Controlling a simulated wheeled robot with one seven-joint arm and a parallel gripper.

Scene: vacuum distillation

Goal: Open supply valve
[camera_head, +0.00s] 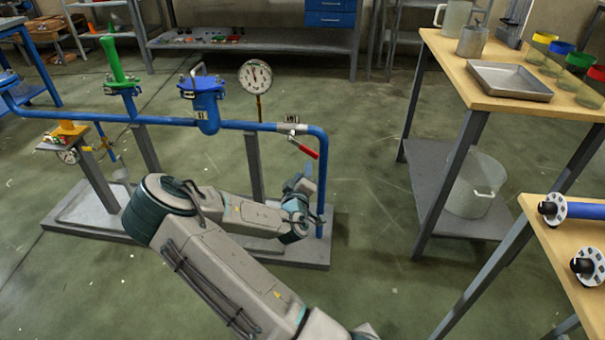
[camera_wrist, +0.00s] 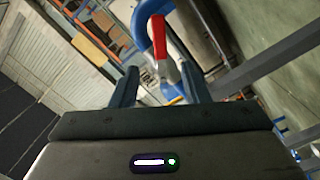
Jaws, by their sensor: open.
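A valve lever with a red grip (camera_head: 303,147) sits on the blue pipe (camera_head: 258,125) near its right-hand bend and slants down to the right. A small tag (camera_head: 291,118) is above it, too small to read. In the wrist view the red lever (camera_wrist: 160,36) appears ahead of my gripper (camera_wrist: 160,80), in line with the space between its two fingers. My gripper is open and empty. In the head view my gripper (camera_head: 301,182) is below the lever, partly hidden by my own wrist. Contact with the lever cannot be told.
A valve with a green handle (camera_head: 112,58) and a blue strainer body (camera_head: 206,108) stand on the same pipe to the left. A gauge (camera_head: 255,77) rises behind. The rig stands on a grey base (camera_head: 75,212). Wooden tables (camera_head: 450,55) are at right; the floor between is clear.

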